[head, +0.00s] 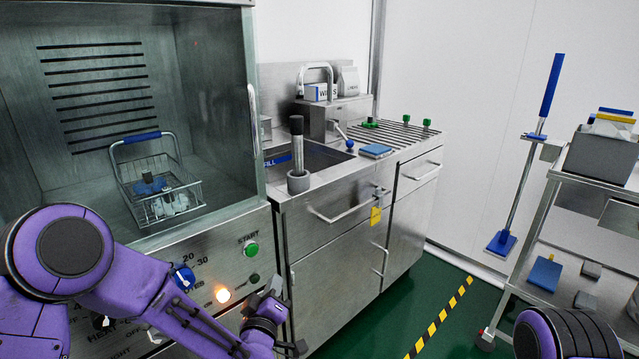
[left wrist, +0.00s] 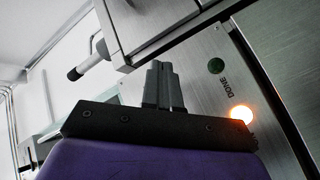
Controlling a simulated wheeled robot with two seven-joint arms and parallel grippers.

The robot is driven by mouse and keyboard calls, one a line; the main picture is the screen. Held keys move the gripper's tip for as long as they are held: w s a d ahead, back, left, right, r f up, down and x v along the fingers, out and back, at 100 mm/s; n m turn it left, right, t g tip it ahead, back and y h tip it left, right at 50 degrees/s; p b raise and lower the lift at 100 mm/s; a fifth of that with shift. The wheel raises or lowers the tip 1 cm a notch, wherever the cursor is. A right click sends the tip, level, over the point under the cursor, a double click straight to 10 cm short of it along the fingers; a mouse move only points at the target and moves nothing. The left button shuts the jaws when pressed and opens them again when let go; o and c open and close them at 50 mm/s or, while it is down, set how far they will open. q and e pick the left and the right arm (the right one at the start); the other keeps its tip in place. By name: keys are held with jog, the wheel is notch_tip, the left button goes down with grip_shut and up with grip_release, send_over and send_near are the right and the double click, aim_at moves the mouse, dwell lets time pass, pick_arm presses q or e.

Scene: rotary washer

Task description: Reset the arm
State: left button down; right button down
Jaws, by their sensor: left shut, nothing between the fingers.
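My left arm crosses the lower left of the head view. Its gripper (head: 274,288) is in front of the washer's control panel (head: 205,262), near the panel's right edge. In the left wrist view the gripper's two fingers (left wrist: 160,84) are together with nothing between them. A glowing orange light (head: 222,295) and the dark green DONE light (head: 254,279) are to the left of the gripper. The green START button (head: 251,249) is above them. My right arm shows only as a purple link at the lower right; its gripper is out of view.
The open washer chamber (head: 90,85) holds a wire basket (head: 160,198) with blue and clear items. A steel sink counter (head: 325,205) stands right of the washer, with protruding handles. A shelf cart (head: 545,180) stands far right.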

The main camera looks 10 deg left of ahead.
pick_arm(q)
jog(key=s+a+f+m+g+p, duration=0.1)
jog(key=s+a+f+g+p, duration=0.25)
jog(key=s+f, duration=0.4)
jog(key=s+a+f+m+g+p, duration=0.1)
jog(key=s+a+f+g+p, duration=0.15)
jog(key=s+f+g, duration=0.4)
jog(key=s+a+f+g+y+p, duration=0.1)
jog(key=s+a, duration=0.3)
jog(key=s, duration=0.7)
jog(key=s+a+f+m+g+y+p, duration=0.1)
jog(key=s+a+g+p, duration=0.2)
jog(key=s, duration=0.8)
jog(key=shift+s+a+f+y+p, duration=0.3)
jog(key=shift+a+f+y+p, duration=0.15)
jog(key=shift+p, duration=0.3)
